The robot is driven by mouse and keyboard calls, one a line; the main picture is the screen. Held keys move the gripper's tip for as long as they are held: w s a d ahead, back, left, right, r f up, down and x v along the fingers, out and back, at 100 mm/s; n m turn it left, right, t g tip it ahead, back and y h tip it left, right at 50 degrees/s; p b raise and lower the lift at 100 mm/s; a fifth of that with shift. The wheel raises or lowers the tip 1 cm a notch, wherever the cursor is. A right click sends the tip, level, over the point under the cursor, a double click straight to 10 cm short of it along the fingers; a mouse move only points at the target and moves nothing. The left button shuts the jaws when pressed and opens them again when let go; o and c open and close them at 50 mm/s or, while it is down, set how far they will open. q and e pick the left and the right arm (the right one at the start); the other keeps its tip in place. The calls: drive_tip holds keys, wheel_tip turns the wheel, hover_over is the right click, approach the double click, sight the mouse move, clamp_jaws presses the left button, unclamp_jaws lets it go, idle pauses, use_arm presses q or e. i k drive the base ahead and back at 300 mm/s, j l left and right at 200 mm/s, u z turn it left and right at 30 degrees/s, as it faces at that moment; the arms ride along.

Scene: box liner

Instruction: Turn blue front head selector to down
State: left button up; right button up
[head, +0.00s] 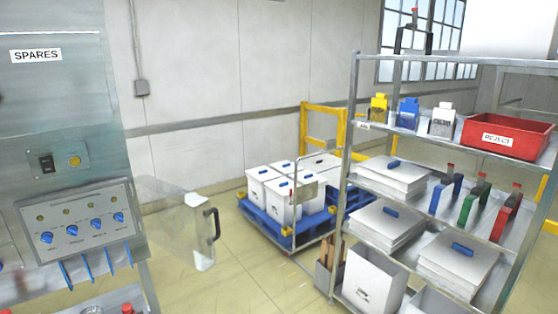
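A grey control panel (80,212) is mounted on the machine at the left. It carries a row of several blue selector knobs, among them a leftmost one (46,237), a second (72,229), a third (96,224) and a rightmost one (118,217). A small round lamp or button sits above each knob. The labels are too small to read, so I cannot tell which knob is the front head selector or which way each points. Neither of my grippers is in view.
A clear guard with a black handle (213,225) sticks out right of the panel. Above the panel is a switch plate (57,162). A blue pallet (265,221) with white boxes stands mid-floor. A metal rack (347,150) with a red reject bin (508,148) is at right.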

sight(96, 223)
drive_tip(key=u, duration=0.55)
drive_tip(key=i+l+u, duration=0.2)
drive_tip(key=u, duration=0.25)
drive_tip(key=i+l+u, duration=0.1)
drive_tip(key=l+u, duration=0.4)
drive_tip(key=i+l+u, duration=0.1)
drive_tip(key=l+u, duration=0.2)
drive_tip(key=u, duration=0.15)
drive_tip(key=l+u, duration=0.25)
drive_tip(key=l, duration=1.55)
